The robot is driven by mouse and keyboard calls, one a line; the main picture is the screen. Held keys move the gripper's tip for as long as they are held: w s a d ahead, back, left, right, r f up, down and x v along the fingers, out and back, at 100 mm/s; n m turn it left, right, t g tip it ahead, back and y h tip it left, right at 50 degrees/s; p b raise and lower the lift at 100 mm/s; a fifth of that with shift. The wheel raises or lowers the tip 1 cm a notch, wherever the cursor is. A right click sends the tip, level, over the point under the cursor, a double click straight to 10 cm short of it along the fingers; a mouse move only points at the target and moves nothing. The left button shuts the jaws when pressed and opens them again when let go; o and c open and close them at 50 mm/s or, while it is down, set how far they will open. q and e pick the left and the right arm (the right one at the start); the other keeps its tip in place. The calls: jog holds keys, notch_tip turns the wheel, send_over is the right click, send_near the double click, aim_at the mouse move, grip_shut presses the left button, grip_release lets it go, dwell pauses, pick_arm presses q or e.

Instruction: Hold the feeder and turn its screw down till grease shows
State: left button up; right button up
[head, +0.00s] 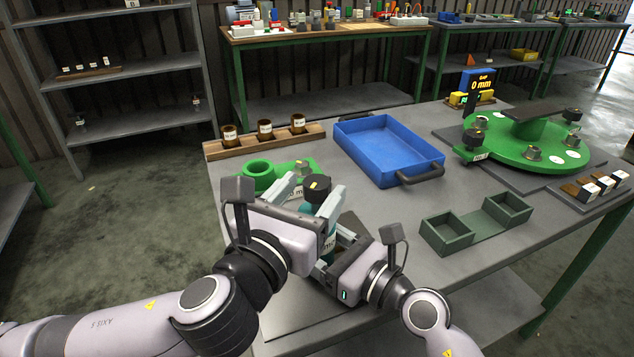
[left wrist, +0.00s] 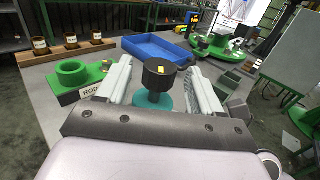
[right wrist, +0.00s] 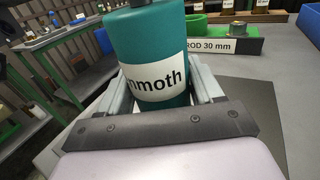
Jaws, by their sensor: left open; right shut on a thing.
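The feeder is a teal cylinder (right wrist: 150,42) with a white label that reads "nmoth" in the right wrist view. Its black screw knob (head: 317,187) has a yellow mark on top; it also shows in the left wrist view (left wrist: 158,75) above a teal collar. My right gripper (head: 336,246) is shut on the feeder's body and holds it upright or nearly so. My left gripper (head: 308,194) is open, with one finger on each side of the knob and gaps visible. The feeder's lower end is hidden by my grippers. I see no grease.
A green rod holder (head: 262,174) labelled ROD 30 mm stands just behind the grippers. Beyond are a wooden rack (head: 247,144) with small jars and a blue tray (head: 375,152). To the right are a dark green two-box tray (head: 478,228) and a green disc assembly (head: 540,150).

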pick_arm(q)
jog(key=shift+x, duration=1.35)
jog(key=c, duration=1)
jog(key=shift+m+h, duration=0.4)
jog(key=m+g+h, duration=0.4)
jog(key=h, duration=0.1)
jog(key=shift+w+a, duration=0.1)
jog(key=shift+m+g+h, duration=0.95)
jog(key=shift+m+g, duration=0.15)
jog(key=shift+g, duration=0.45)
jog(key=shift+m+g+h, duration=0.95)
jog(key=shift+m+g, duration=0.15)
jog(key=shift+g, duration=0.75)
